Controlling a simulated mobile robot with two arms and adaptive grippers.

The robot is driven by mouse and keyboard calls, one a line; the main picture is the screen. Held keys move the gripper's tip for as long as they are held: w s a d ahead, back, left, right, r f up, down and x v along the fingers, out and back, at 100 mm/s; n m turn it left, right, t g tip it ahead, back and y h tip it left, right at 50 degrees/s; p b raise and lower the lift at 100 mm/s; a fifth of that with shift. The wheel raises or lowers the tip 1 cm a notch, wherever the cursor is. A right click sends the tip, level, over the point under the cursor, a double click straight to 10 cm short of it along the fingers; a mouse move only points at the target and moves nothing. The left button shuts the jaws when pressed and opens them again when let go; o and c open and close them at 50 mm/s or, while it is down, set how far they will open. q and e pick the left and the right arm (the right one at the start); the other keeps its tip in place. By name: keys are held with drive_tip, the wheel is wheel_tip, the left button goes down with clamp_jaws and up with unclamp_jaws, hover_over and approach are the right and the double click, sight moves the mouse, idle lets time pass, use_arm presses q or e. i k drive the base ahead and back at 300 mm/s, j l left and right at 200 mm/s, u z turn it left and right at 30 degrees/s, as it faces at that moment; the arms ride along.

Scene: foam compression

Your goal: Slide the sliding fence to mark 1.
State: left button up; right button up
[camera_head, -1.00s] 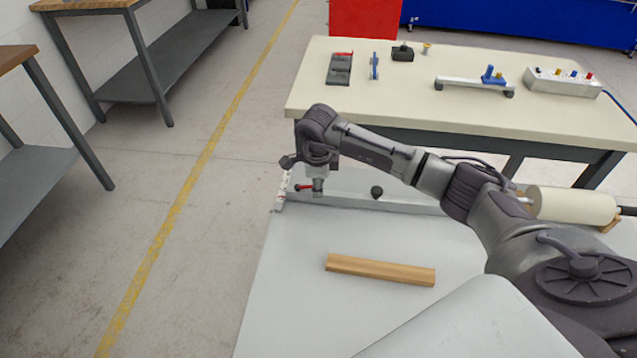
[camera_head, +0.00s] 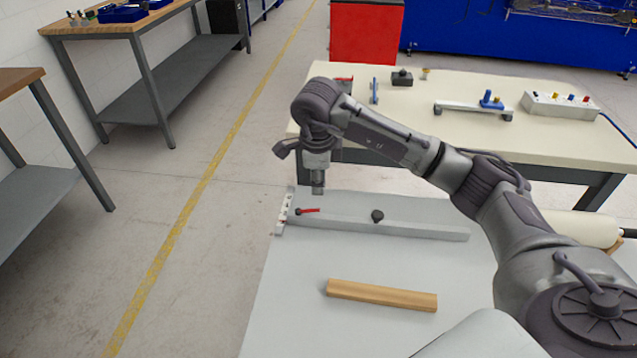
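The sliding fence (camera_head: 400,228) is a long grey bar lying across the far part of the pale worktop. It has a black knob (camera_head: 377,216) near its middle and a red lever (camera_head: 309,210) at its left end. A small white marked strip (camera_head: 284,214) stands at the worktop's left edge, by the fence's left end; its marks are too small to read. My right gripper (camera_head: 318,189) points down above and just beyond the red lever, apart from it. Its fingers are too small to tell open from shut. My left gripper is out of view.
A wooden bar (camera_head: 381,295) lies on the worktop (camera_head: 290,290) nearer me. A cream roll (camera_head: 580,228) is at the right, partly behind my arm. A cream table (camera_head: 470,78) with tools and a button box (camera_head: 560,107) stands behind. The worktop's left front is clear.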

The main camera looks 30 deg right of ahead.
sight(376, 224)
drive_tip(key=k+j, duration=0.5)
drive_tip(key=k, duration=0.15)
drive_tip(key=k+j, duration=0.5)
drive_tip(key=k, duration=0.2)
